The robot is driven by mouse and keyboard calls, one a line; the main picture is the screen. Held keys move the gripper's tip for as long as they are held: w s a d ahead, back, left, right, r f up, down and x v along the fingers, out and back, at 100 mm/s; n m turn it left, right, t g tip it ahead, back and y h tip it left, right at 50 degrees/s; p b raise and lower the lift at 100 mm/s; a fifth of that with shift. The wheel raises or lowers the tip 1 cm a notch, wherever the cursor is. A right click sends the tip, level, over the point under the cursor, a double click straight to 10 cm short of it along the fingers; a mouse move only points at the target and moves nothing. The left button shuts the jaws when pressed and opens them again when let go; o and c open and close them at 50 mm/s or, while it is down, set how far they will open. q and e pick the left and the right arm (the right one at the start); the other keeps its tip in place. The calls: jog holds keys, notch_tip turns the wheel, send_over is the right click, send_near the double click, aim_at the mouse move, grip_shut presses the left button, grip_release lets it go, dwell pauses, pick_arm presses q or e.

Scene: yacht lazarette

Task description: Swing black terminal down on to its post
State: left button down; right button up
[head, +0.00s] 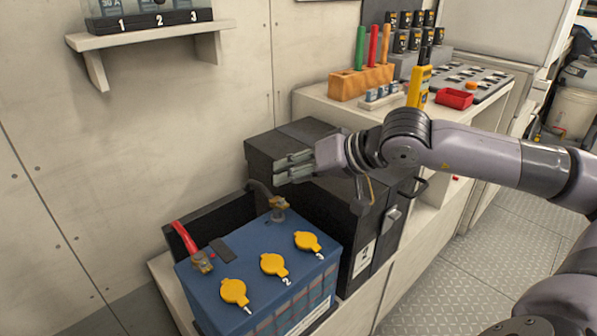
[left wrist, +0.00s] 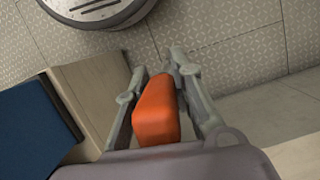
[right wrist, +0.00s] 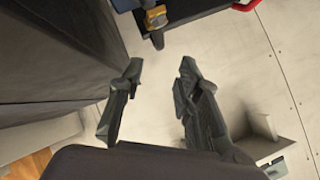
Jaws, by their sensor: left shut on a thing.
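The blue battery (head: 240,262) stands at the lower middle of the head view, with three yellow caps on top. The black terminal (head: 279,204), a brass clamp on a black cable (head: 260,189), is at its back right corner; I cannot tell how it sits relative to its post. It also shows at the top of the right wrist view (right wrist: 156,17). My right gripper (head: 281,172) is open and empty, above and just behind the black terminal. My left gripper (left wrist: 160,78) is shut on an orange object (left wrist: 157,108), outside the head view.
A red cable (head: 184,238) ends in a clamp at the battery's left. A black box (head: 350,225) stands right beside the battery. A counter with a tool block (head: 362,82), yellow meter (head: 419,87) and red tray (head: 455,98) lies beyond. A wall shelf (head: 150,36) is upper left.

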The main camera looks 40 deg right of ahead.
jog(key=shift+s+d+r, duration=0.15)
jog(key=shift+s+r, duration=0.15)
jog(key=shift+s, duration=0.05)
